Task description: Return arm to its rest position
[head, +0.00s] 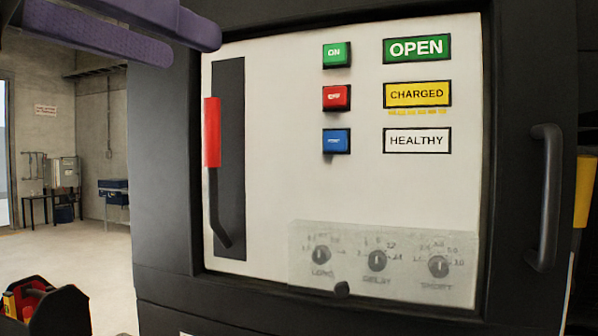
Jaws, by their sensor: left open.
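My left gripper (186,42) is at the upper left, its two purple fingers reaching in from the left edge. It is open, with nothing visible between the fingers. It overlaps the top left corner of the breaker panel (280,180) in the picture. The panel has a red-gripped lever (212,132) in a dark vertical slot, its shaft running down from the red grip. A green ON button (337,54), a red button (336,97) and a blue button (336,141) sit in a column. Signs beside them read OPEN (417,48), CHARGED (417,94) and HEALTHY (417,140). My right gripper is not in view.
A clear cover (300,235) lies over several dials at the panel's lower right. A dark handle (546,198) projects at the right. A dark container (62,314) with red and yellow items is at the lower left. Open floor (80,255) lies left of the dark cabinet.

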